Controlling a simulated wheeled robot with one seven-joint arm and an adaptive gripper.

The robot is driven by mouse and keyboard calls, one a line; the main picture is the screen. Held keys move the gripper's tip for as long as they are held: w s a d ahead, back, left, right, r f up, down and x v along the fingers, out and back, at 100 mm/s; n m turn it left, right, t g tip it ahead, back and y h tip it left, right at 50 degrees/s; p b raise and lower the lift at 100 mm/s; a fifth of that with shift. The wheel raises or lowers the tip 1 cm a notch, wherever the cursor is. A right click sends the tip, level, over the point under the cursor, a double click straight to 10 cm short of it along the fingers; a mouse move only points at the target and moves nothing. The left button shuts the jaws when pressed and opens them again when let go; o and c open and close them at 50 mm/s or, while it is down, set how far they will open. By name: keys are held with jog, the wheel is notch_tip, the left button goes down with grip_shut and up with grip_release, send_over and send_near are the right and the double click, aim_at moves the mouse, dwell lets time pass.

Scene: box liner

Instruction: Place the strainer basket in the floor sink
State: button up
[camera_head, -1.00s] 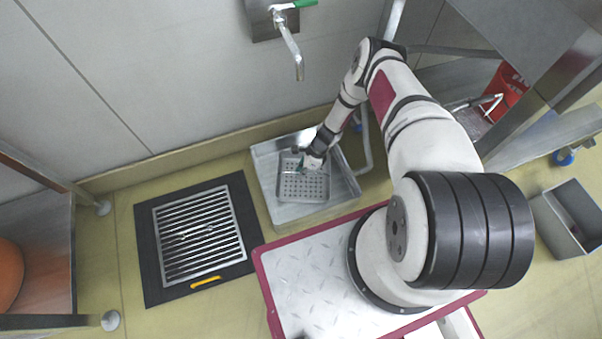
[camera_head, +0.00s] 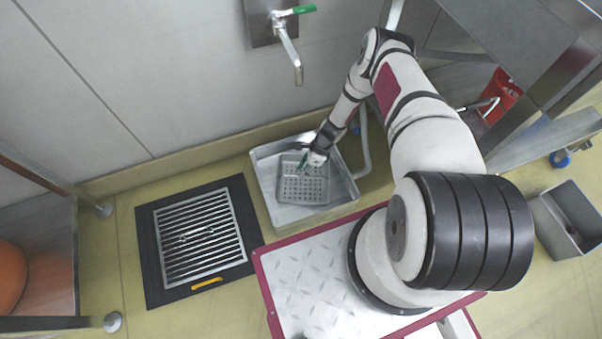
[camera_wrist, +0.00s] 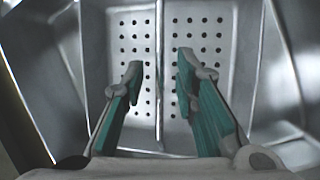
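The strainer basket (camera_head: 304,188) is a grey metal tray with rows of holes. In the head view it lies inside the floor sink (camera_head: 262,185), a square metal basin by the wall. My gripper (camera_head: 304,164) is over the basket's upper part, inside the sink's outline. In the wrist view my gripper (camera_wrist: 158,70) has its two teal fingers apart. A thin upright bar, seemingly the basket's handle, runs between them, with a gap visible on each side. The perforated floor of the basket (camera_wrist: 208,40) shows behind the fingers. Whether the basket rests fully on the sink bottom cannot be told.
A faucet (camera_head: 289,50) sticks out of the wall above the sink. A floor grate (camera_head: 200,236) in a black frame lies to the left, with a yellow object (camera_head: 206,284) on it. A grey bin (camera_head: 572,218) stands at far right. A pipe runs right of the sink.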

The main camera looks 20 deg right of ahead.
jog(key=p+v, duration=0.2)
jog(key=v, duration=0.6)
jog(key=shift+r, duration=0.2)
